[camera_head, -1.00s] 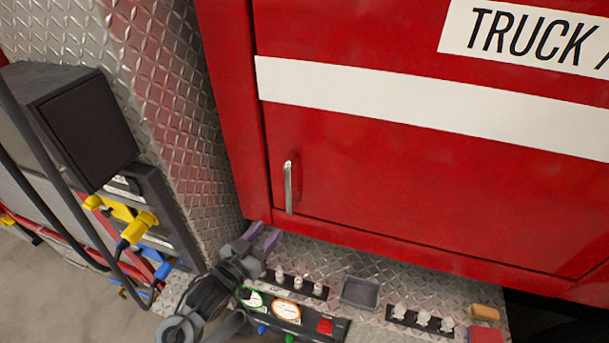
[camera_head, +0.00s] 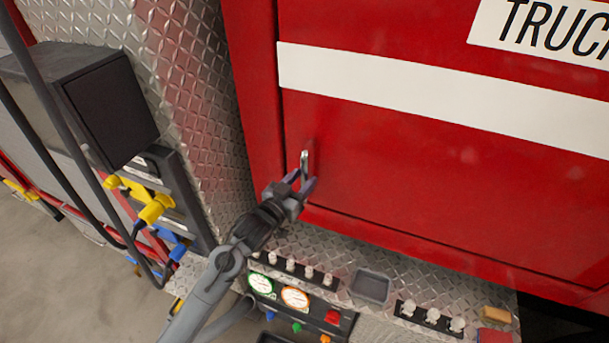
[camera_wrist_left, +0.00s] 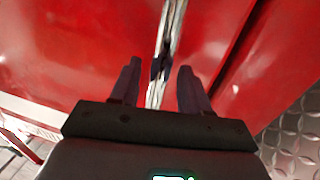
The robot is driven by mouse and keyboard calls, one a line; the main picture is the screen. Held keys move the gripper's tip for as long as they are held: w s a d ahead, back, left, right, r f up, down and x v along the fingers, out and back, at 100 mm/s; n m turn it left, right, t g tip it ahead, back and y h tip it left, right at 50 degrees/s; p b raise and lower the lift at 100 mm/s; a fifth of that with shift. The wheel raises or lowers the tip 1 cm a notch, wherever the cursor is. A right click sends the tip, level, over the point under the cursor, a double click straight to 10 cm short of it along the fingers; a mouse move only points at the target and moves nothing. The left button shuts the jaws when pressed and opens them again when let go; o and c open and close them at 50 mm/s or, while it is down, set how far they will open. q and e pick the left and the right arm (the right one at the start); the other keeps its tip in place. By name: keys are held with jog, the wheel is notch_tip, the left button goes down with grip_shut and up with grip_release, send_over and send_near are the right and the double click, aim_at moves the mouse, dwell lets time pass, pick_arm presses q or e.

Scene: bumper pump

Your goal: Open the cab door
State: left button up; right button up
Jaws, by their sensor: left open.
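The cab door (camera_head: 400,190) is a red panel with a white stripe, and it looks shut. Its slim metal handle (camera_head: 304,160) stands upright near the door's left edge. My left gripper (camera_head: 304,182) is open at the handle's lower part, and its fingers hide the handle's lower end. In the left wrist view the handle (camera_wrist_left: 168,50) runs between the two open fingers of my left gripper (camera_wrist_left: 160,75), with a gap on either side. My right gripper is in neither view.
Below the door is a diamond-plate ledge with a pump panel of gauges (camera_head: 295,297), a row of white knobs (camera_head: 430,317) and a grey tray (camera_head: 371,287). A black box (camera_head: 100,110) and yellow fittings (camera_head: 152,207) are at left.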

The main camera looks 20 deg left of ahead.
pick_arm(q)
jog(key=shift+w+d, duration=0.2)
jog(key=shift+w, duration=0.5)
grip_shut()
